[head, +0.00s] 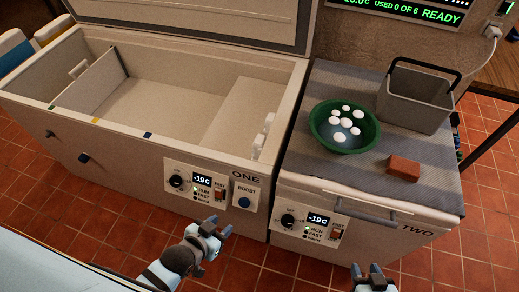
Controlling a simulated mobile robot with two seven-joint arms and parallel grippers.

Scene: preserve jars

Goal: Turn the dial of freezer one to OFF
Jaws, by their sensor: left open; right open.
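Freezer one (110,165) is the open white chest on the left, marked ONE, with its lid raised. Its front panel has a black round dial (176,181), a display (202,180) reading -19C, RUN and FAST lamps, and a red switch (219,195). The dial's pointer is too small to read. My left gripper (221,226) is open and empty, in front of and below the panel, to the right of the dial and apart from it. My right gripper (367,270) is open and empty at the bottom edge, in front of freezer two.
Freezer two (380,228) is shut, with its own dial (289,220) and a handle (352,207). On its cloth-covered lid are a green bowl (316,122) of white balls, a grey basket (414,105) and a brick (404,168).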

